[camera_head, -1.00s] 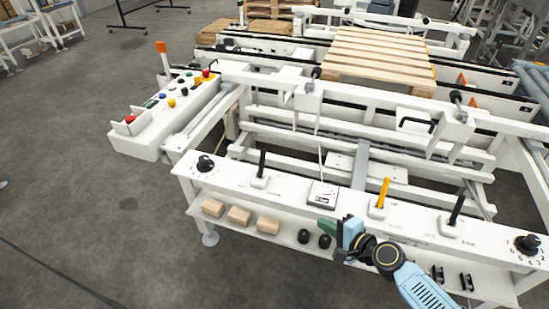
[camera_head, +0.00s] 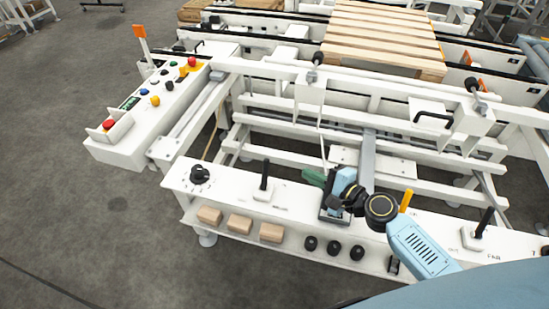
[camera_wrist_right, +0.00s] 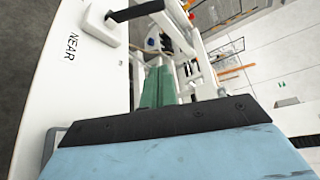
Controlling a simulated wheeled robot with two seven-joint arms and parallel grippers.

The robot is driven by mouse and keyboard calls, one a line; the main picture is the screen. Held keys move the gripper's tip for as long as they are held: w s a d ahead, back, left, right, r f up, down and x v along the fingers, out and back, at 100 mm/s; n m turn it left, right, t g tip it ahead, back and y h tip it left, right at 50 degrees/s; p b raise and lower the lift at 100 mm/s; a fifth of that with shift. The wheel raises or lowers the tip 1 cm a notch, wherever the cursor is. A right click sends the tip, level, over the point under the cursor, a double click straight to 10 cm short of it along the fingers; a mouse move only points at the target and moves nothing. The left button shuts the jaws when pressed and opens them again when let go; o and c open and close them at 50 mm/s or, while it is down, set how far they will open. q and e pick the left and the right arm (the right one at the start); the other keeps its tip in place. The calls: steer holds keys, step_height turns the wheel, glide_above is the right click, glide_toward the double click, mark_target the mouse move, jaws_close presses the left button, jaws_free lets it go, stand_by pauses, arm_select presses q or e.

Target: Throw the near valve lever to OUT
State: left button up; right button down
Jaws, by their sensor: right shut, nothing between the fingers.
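The near valve lever (camera_head: 265,175) is a black stick on a white base, standing roughly upright on the white front panel (camera_head: 225,190). In the right wrist view the lever (camera_wrist_right: 135,12) shows at the upper left, beside the printed word NEAR. My right gripper (camera_head: 314,178) has green fingers, shut with nothing between them. It hangs over the panel, to the right of the lever and apart from it. Its fingers also show in the wrist view (camera_wrist_right: 158,88). The gripper hides the small meter box on the panel. My left gripper is not in view.
A yellow lever (camera_head: 406,200) and another black lever (camera_head: 485,222) stand to the right on the panel. A black knob (camera_head: 200,174) is at its left end. Wooden blocks (camera_head: 240,224) and black knobs (camera_head: 333,248) lie on the shelf below. A button box (camera_head: 150,115) stands farther left.

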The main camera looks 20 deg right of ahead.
mark_target(265, 175)
steer(key=shift+s+f, duration=0.2)
steer(key=shift+s, duration=0.05)
steer(key=w+a, duration=0.2)
steer(key=w+a+p, duration=0.1)
steer(key=w+a, duration=0.3)
steer(key=w, duration=0.1)
steer(key=shift+a+f, duration=0.3)
steer(key=shift+a, duration=0.1)
steer(key=shift+s+a+r+p, duration=0.15)
steer(key=shift+s+a+p, duration=0.05)
steer(key=shift+a+p, duration=0.15)
steer(key=shift+s+a+r, duration=0.1)
steer(key=shift+s, duration=0.05)
steer(key=shift+a, duration=0.1)
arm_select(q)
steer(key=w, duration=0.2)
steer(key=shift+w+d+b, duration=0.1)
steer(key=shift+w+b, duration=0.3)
arm_select(e)
steer(key=shift+s+r, duration=0.1)
